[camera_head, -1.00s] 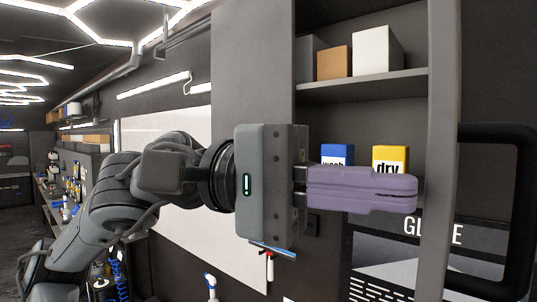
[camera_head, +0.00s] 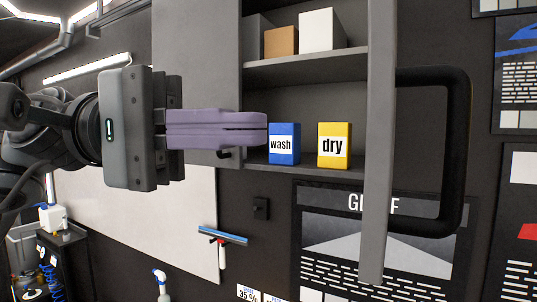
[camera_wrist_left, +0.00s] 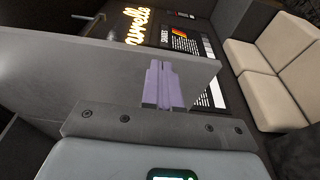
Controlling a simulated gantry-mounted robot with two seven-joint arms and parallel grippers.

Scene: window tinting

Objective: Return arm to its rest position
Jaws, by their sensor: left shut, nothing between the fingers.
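My left gripper (camera_head: 262,130) comes in from the left in the head view, its purple fingers shut and empty. The fingertips overlap the left edge of the blue "wash" box (camera_head: 285,144) in the picture; I cannot tell whether they touch. The yellow "dry" box (camera_head: 334,146) stands upright to its right on the same shelf. In the left wrist view the closed purple fingers (camera_wrist_left: 163,86) show in front of a grey panel (camera_wrist_left: 200,62). My right gripper is not in view.
The open cabinet's upper shelf (camera_head: 300,68) holds several plain boxes. A cabinet door edge (camera_head: 378,150) with a large black handle (camera_head: 458,150) stands at the right. A squeegee (camera_head: 223,236) hangs below. A beige sofa (camera_wrist_left: 265,85) shows in the wrist view.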

